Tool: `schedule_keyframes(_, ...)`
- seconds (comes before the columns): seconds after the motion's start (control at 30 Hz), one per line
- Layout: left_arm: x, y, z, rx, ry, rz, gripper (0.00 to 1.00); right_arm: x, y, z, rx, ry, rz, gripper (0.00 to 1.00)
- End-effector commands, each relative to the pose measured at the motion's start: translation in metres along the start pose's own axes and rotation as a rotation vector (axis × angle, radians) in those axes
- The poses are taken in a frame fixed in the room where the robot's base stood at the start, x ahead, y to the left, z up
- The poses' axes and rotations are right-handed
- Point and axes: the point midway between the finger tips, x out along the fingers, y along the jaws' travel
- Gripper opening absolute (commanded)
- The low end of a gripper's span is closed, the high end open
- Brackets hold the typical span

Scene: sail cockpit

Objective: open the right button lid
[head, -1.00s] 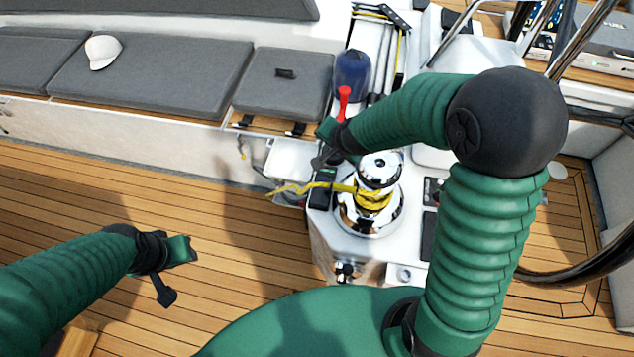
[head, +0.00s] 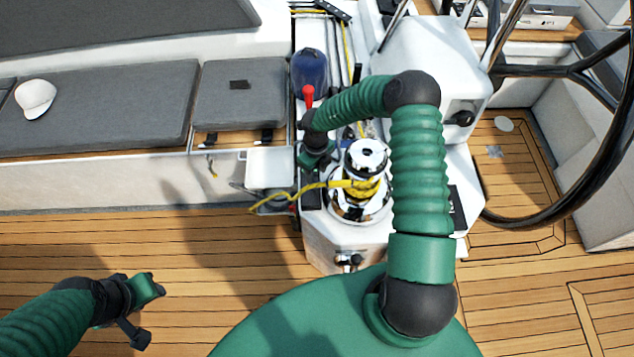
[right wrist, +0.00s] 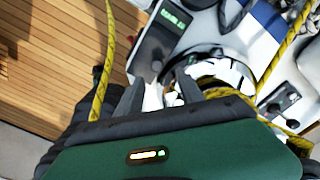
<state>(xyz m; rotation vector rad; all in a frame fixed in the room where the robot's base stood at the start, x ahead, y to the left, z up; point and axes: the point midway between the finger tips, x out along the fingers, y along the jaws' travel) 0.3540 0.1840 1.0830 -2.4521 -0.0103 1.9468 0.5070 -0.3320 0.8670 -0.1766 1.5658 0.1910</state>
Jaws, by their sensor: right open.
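My right gripper (head: 316,160) is over the white console beside the chrome winch (head: 360,190). In the right wrist view its two dark fingers (right wrist: 158,94) are apart with nothing held between them. A dark panel with a green display (right wrist: 165,32) lies just beyond the fingers. A small black control panel with round knobs (right wrist: 284,102) shows on the far side of the winch. I cannot make out for sure which part is the right button lid; the gripper hides part of the console in the head view. My left gripper (head: 143,310) hangs over the deck, and its jaws are unclear.
Yellow rope (head: 300,193) wraps the winch and trails left. A red-handled lever (head: 308,97) and a blue bag (head: 309,72) are behind the gripper. The black steering wheel (head: 572,205) is at right. A grey cushioned bench (head: 110,110) is at left. Teak deck is clear in front.

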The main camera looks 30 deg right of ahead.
Motion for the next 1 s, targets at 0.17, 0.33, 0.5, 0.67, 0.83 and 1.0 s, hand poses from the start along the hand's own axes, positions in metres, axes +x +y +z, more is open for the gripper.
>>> schedule_keyframes(0.17, -0.004, -0.001, -0.001, -0.002, 0.0, 0.0, 0.36, 0.044, 0.0, 0.0, -0.002, 0.0, 0.002, 0.45)
schedule_keyframes(0.33, -0.006, -0.001, -0.002, -0.002, 0.0, 0.0, 0.36, 0.072, -0.005, -0.001, 0.0, -0.003, 0.005, 0.45)
schedule_keyframes(0.5, -0.006, 0.0, -0.002, -0.001, 0.0, 0.0, 0.36, 0.08, -0.007, -0.002, -0.001, -0.003, 0.005, 0.45)
schedule_keyframes(0.67, -0.006, 0.0, -0.002, -0.001, 0.0, 0.0, 0.36, 0.079, -0.005, -0.001, -0.001, -0.002, 0.002, 0.45)
schedule_keyframes(0.83, -0.006, 0.0, -0.002, -0.001, 0.0, 0.0, 0.36, 0.079, -0.003, -0.001, -0.002, 0.0, 0.0, 0.17)
schedule_keyframes(1.0, -0.006, -0.001, -0.002, -0.001, 0.0, 0.0, 0.36, 0.079, -0.004, -0.001, -0.001, -0.003, 0.002, 0.0)
